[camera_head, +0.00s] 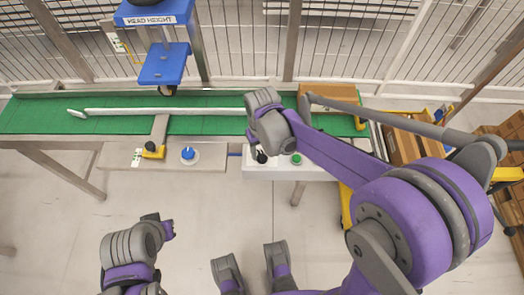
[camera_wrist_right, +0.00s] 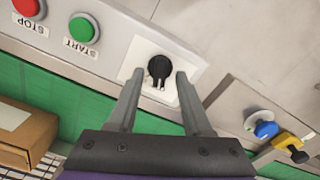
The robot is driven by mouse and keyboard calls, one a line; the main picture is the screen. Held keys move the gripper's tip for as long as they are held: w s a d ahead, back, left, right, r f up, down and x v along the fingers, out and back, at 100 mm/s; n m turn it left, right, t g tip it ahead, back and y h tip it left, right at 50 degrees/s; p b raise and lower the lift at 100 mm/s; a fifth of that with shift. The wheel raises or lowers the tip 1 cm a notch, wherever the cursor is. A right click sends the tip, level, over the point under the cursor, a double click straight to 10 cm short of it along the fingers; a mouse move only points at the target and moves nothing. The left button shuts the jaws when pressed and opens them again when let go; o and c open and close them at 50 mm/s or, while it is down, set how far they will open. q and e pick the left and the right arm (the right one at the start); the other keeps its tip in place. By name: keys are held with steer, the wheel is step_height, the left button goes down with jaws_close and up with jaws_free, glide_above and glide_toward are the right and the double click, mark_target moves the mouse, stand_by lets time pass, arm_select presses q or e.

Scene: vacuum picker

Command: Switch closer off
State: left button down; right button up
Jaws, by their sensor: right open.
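A black rotary switch (camera_wrist_right: 160,68) sits on a white plate on the grey control panel (camera_wrist_right: 125,38) in the right wrist view. My right gripper (camera_wrist_right: 159,76) is open, with one finger to each side of the switch. I cannot tell whether the fingers touch it. The gripper holds nothing. In the head view the right wrist hangs over the panel edge and the black switch (camera_head: 262,157) shows just below it, partly hidden.
A green START button (camera_wrist_right: 82,28) and a red STOP button (camera_wrist_right: 28,6) are beside the switch. A blue knob (camera_head: 188,153) is on a separate panel to the left in the head view. Behind runs a green conveyor (camera_head: 45,115) with a cardboard box (camera_head: 330,92).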

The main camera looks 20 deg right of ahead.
mark_target(262, 155)
step_height(262, 155, up, 10)
steer(key=p, duration=0.1)
steer(key=shift+p, duration=0.4)
steer(key=s+d+r+t+p, duration=0.2)
steer(key=s+d+r+p, duration=0.1)
steer(key=s, duration=0.4)
steer(key=s+d+r+m+t+p, duration=0.1)
steer(key=s+d+r+t+p, duration=0.2)
steer(key=s+r+p, duration=0.2)
steer(key=shift+s+d+p, duration=0.2)
steer(key=shift+s+p, duration=0.9)
steer(key=shift+s, duration=0.05)
